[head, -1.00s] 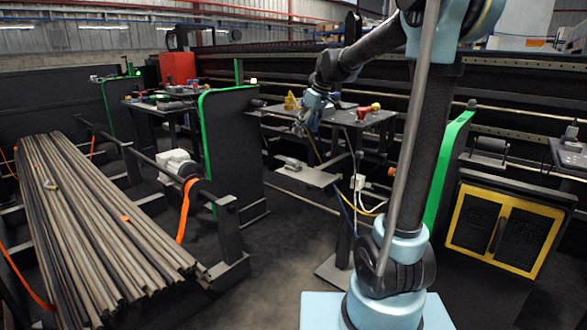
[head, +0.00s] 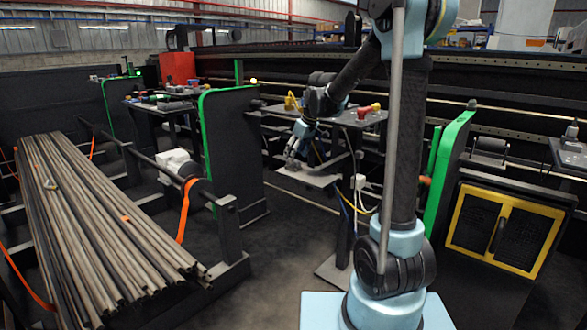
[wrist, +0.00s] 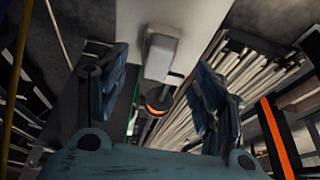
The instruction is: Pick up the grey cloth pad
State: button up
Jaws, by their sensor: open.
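A light grey, block-like item that I take for the grey cloth pad (wrist: 160,55) lies on a pale shelf (wrist: 190,14) in the wrist view. The shelf also shows in the head view (head: 318,180), below the dark work table. My gripper (wrist: 158,68) is open, with one blue finger on each side of the picture and the pad showing between them, toward the top. No contact with the pad is visible. In the head view my gripper (head: 292,156) points down close above the shelf and hides most of the pad.
The dark table (head: 345,119) with a red and yellow item (head: 368,111) stands just above the shelf. A green-edged panel (head: 235,150) is to the left. Yellow and white cables hang at the right. A bundle of long rods (head: 95,220) fills the left side.

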jog(key=shift+x, duration=2.35)
jog(key=shift+w, duration=0.15)
jog(key=c, duration=1.2)
jog(key=shift+r, duration=0.1)
notch_tip(320, 180, up, 10)
jog(key=shift+f, duration=0.1)
